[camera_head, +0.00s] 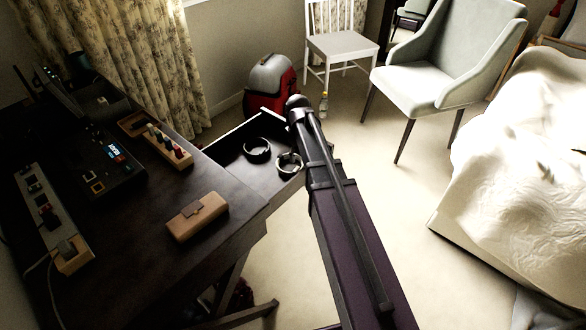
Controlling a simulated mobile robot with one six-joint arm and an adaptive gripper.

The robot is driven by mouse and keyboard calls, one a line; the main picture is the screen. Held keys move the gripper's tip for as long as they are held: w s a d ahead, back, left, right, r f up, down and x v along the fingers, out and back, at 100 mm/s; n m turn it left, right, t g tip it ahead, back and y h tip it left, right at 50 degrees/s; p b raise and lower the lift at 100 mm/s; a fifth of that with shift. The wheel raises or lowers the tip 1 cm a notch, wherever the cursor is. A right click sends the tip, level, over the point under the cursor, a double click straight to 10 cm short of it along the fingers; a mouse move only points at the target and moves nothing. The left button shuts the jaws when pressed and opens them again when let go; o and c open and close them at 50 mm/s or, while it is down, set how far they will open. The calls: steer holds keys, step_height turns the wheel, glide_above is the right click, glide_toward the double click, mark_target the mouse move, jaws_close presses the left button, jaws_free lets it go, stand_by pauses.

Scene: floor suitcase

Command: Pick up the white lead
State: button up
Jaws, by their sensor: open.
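A thin whitish lead (51,288) shows at the lower left, on the desk's near left side. It runs down from the near end of a long power strip (48,215), where a pale block like a plug (66,250) sits. Its lower end passes out of the picture. My arm rises from the bottom right to a dark rounded joint beyond the desk's right side, well apart from the lead. I cannot make out my gripper's fingers.
The dark desk (150,285) also holds a tan case (197,215), a second strip (155,140) and a black device with a lit display (110,165). An open drawer (232,138) holds two watch-like rings. A red-grey suitcase (270,85) and chairs stand behind.

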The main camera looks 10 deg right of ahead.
steer(key=shift+f+b, duration=0.3)
steer(key=shift+f, duration=0.2)
jaws_close()
